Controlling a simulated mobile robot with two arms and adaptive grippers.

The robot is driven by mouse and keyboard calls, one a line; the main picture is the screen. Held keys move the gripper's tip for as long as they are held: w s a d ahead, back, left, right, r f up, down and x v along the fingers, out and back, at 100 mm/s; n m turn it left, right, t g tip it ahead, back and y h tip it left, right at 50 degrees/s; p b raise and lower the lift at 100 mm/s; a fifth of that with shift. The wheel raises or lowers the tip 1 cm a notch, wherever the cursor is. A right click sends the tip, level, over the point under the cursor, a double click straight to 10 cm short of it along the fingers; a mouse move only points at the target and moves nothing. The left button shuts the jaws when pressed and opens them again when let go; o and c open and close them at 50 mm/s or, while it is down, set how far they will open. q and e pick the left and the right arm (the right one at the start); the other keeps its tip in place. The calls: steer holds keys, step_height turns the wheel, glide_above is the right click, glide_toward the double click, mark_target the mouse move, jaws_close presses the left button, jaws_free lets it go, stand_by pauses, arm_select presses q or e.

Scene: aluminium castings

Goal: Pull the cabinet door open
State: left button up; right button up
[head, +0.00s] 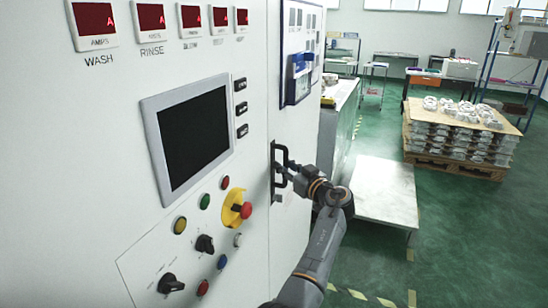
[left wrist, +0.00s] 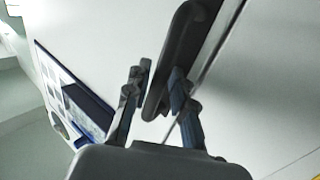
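The white cabinet door (head: 287,235) is flush with the cabinet front, a thin seam along its left edge. Its black handle (head: 275,160) stands upright by that seam. My left gripper (head: 285,170) is at the handle, its arm coming up from below. In the left wrist view the handle (left wrist: 182,40) runs between the two fingers of my left gripper (left wrist: 158,85). The fingers are apart, and a gap shows between the left finger and the handle. The right finger is close to the handle; contact cannot be told. My right gripper is not in view.
The control panel with a dark screen (head: 190,135), knobs and a red emergency button (head: 246,210) is left of the door. A blue document holder (head: 299,80) hangs on the door. A low grey platform (head: 385,190) stands to the right.

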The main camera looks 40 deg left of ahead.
arm_select(q)
steer(key=shift+w+a, duration=0.1)
steer(key=shift+a, duration=0.05)
steer(key=shift+d+r, duration=0.1)
steer(key=shift+d, duration=0.15)
jaws_close()
